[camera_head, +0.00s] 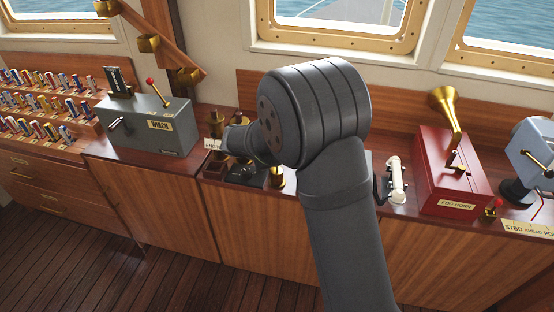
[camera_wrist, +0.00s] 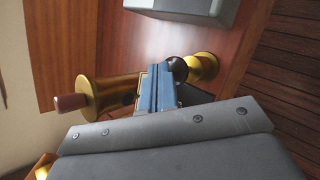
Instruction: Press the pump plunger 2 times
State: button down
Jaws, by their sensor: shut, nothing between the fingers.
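My gripper (camera_wrist: 158,70) is shut and empty in the wrist view, its fingertips beside a dark round knob. This knob (camera_wrist: 178,69) sits on a round brass base (camera_wrist: 204,67) and may be the pump plunger; its near side is partly hidden by the fingers. I cannot tell whether the fingers touch it. In the head view my gripper (camera_head: 233,138) is mostly hidden by my wrist, over the counter near the ENGINE label (camera_head: 213,144). The pump cannot be made out clearly there.
A flared brass fitting (camera_wrist: 112,92) with a brown tip stands close to the fingers. The grey winch box (camera_head: 150,125) is to the left. A white handset (camera_head: 396,180) and red fog horn box (camera_head: 447,170) are to the right. The wooden floor (camera_head: 150,275) is clear.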

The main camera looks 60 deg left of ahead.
jog(key=shift+f, duration=1.4)
dwell(0.9)
jog(key=shift+r, duration=0.15)
dwell(0.3)
jog(key=shift+r, duration=1.85)
jog(key=shift+r, duration=0.1)
jog(key=shift+r, duration=2.4)
jog(key=shift+r, duration=1.65)
